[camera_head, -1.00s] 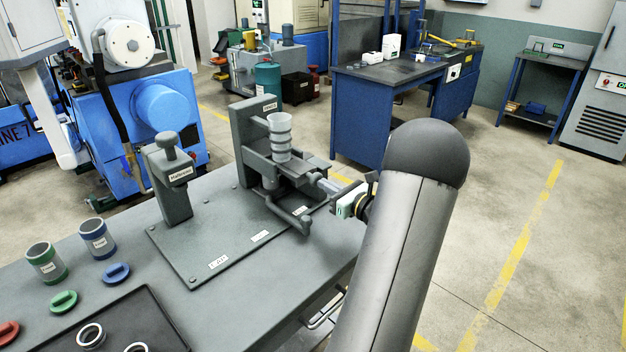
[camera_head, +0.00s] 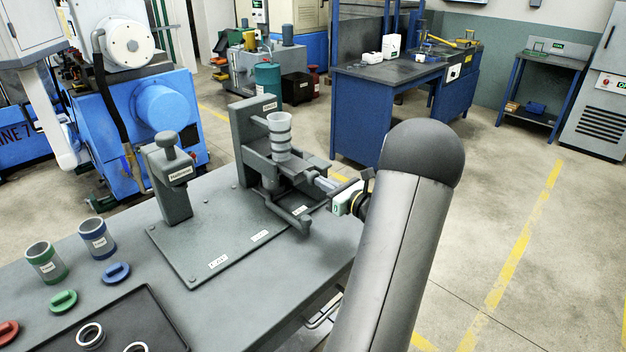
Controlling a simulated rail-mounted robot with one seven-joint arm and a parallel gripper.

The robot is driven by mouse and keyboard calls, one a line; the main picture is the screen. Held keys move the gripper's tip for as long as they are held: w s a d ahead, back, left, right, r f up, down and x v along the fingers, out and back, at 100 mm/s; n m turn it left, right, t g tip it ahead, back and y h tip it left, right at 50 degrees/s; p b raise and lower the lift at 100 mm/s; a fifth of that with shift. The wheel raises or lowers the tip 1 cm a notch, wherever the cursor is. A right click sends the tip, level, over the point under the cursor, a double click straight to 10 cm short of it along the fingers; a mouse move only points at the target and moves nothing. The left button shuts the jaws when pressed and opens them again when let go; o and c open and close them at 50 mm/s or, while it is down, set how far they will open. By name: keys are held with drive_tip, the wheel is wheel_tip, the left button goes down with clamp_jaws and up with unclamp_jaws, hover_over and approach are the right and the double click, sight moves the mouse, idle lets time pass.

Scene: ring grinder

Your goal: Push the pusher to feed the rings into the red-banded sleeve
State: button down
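My gripper (camera_head: 325,184) is at the right side of the feeding fixture (camera_head: 240,140), its fingers pointing left at the fixture's slide. The fingers look close together, but at this size I cannot tell whether they are open or shut. A pale grey stack of rings or ringed tube (camera_head: 280,136) stands upright on the fixture's ledge. A dark flat plate (camera_head: 313,163) on the right of the ledge may be the pusher; its contact with my fingers is unclear. A grey bent bar (camera_head: 290,214) sits below. No red-banded sleeve is identifiable.
A green-banded sleeve (camera_head: 46,262) and a blue-banded sleeve (camera_head: 98,238) stand at left, with green (camera_head: 63,301), blue (camera_head: 116,273) and red (camera_head: 7,333) caps. A black tray (camera_head: 115,312) holds rings. A grey post with a knob (camera_head: 174,185) stands left of the fixture.

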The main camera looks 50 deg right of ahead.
drive_tip(key=shift+w+b, duration=0.4)
drive_tip(key=shift+w, duration=2.4)
drive_tip(key=shift+s, duration=0.1)
drive_tip(key=s, duration=0.6)
drive_tip(key=shift+s, duration=0.25)
approach(309, 173)
drive_tip(key=shift+s+f, duration=0.2)
drive_tip(key=shift+s, duration=0.25)
drive_tip(key=shift+s+f, duration=0.25)
drive_tip(key=shift+s, duration=0.2)
drive_tip(key=shift+d, duration=0.1)
